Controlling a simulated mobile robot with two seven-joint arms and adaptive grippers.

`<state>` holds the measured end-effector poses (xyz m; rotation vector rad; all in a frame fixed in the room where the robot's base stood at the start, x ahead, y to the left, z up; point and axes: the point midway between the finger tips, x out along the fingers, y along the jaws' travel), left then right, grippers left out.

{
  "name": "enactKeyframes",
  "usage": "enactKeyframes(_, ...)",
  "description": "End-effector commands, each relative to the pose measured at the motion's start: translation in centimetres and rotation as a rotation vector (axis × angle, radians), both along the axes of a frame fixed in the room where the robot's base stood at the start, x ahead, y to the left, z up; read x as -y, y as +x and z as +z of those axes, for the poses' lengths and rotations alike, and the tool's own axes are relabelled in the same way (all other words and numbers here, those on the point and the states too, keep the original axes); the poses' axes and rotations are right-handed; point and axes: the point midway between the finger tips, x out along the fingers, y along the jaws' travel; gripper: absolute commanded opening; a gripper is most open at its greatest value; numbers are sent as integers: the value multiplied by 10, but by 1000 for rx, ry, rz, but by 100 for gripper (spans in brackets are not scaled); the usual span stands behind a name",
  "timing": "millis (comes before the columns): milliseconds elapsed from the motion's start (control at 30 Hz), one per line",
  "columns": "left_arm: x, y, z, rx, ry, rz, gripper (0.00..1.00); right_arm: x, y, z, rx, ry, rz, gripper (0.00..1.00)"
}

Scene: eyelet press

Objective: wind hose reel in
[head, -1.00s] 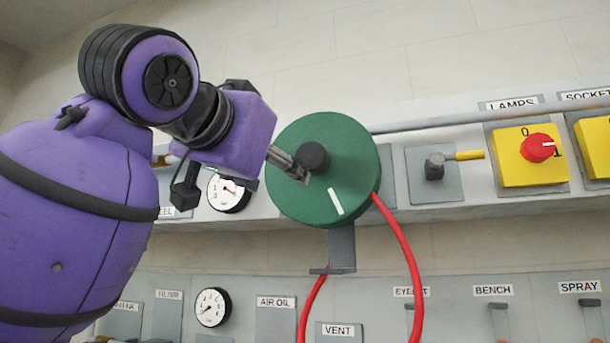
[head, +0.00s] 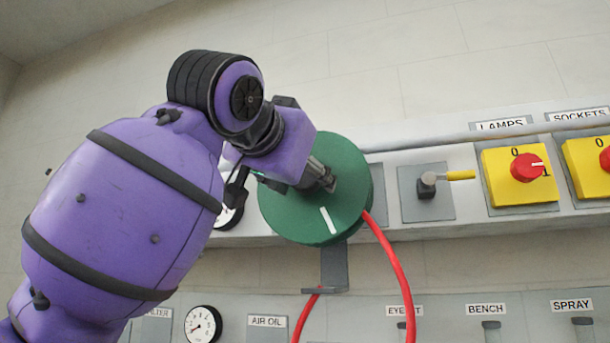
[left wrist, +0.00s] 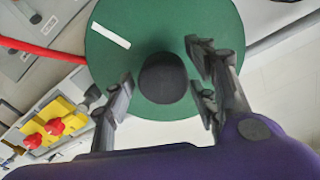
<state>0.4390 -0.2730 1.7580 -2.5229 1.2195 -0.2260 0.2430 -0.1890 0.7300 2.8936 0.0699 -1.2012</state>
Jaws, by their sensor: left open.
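The green hose reel (head: 350,205) hangs on a grey bracket (head: 334,268) at the wall panel, with a white stripe (head: 328,220) on its face. A red hose (head: 397,262) runs down from its right side. The reel's dark round knob (left wrist: 163,78) shows in the left wrist view and is hidden behind my gripper in the head view. My left gripper (head: 322,178) is at the reel's face. In the left wrist view its fingers (left wrist: 163,88) are open, one on each side of the knob; I cannot tell whether they touch it. My right gripper is not in view.
Right of the reel are a grey valve with a yellow lever (head: 428,182) and yellow switch boxes with red knobs (head: 526,167). A pipe (head: 455,136) runs along the panel above. A gauge (head: 203,325) and labelled plates sit below.

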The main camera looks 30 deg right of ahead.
Motion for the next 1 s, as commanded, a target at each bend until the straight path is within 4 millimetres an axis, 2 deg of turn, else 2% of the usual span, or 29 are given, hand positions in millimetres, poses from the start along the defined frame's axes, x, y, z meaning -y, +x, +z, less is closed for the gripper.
enactKeyframes(100, 0, 0, 0, 0, 0, 0, 53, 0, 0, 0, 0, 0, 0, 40)
enactKeyframes(500, 1, -1, -1, 0, 1, -2, 0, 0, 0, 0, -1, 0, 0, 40)
enactKeyframes(1000, 1, -1, -1, 67, 61, -2, 0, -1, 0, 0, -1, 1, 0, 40)
